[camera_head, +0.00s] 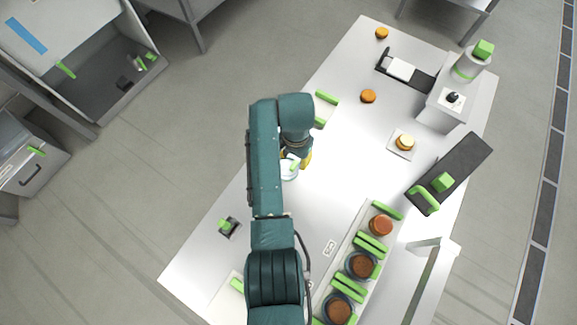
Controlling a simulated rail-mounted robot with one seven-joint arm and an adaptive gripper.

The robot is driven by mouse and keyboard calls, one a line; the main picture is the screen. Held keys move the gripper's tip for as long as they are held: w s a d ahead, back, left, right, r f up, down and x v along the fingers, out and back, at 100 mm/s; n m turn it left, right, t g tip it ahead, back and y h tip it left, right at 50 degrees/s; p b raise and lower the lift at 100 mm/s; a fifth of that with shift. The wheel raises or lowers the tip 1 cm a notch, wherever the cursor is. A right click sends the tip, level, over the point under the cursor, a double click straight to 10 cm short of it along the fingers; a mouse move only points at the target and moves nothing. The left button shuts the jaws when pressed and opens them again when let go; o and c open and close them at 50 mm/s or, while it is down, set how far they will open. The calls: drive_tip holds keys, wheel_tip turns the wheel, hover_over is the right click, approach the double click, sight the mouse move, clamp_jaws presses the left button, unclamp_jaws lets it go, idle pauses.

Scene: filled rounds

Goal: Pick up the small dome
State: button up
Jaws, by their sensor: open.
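A pale, rounded piece with a green top (289,170) stands on the white table (255,240) and looks like the small dome, though my arm partly covers it. My gripper (304,160) is at that piece, with its yellow fingertips just to the right of it. The jaws are open. I cannot tell whether the fingers touch it or how they sit around it, as my arm hides most of the gripper from above.
Round brown-topped pieces (362,265) stand in a row with green bars at the front right. A dark board (463,165) and a grey machine (440,110) stand right. The table's middle is clear.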

sight(294, 164)
drive_tip(key=f+b, duration=0.1)
drive_tip(key=f, duration=0.3)
drive_tip(key=f+b, duration=0.1)
drive_tip(key=f, duration=0.1)
drive_tip(key=shift+w+d+f+b, duration=0.1)
drive_tip(key=shift+w+f+b, duration=0.2)
drive_tip(key=shift+f+b, duration=0.05)
clamp_jaws()
